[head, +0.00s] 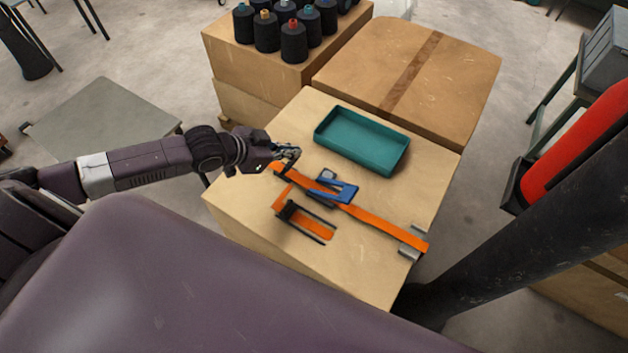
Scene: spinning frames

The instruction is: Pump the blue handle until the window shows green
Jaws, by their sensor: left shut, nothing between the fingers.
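The blue handle (338,191) is part of a ratchet on an orange strap (382,228) lying across the top of a cardboard box (360,272). A small dark part (328,174) sits at the handle's far left end; I cannot tell whether it is the window, and I see no green on it. My left gripper (293,153) is shut and empty, just beyond the strap's left end and to the upper left of the handle. It looks apart from the handle. My right gripper is not in view.
A black and orange frame-like piece (307,222) lies in front of the strap. A teal tray (362,140) sits behind it. Dark thread cones (293,42) stand on a box at the back. A dark post (500,225) and red cylinder (580,140) rise at right.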

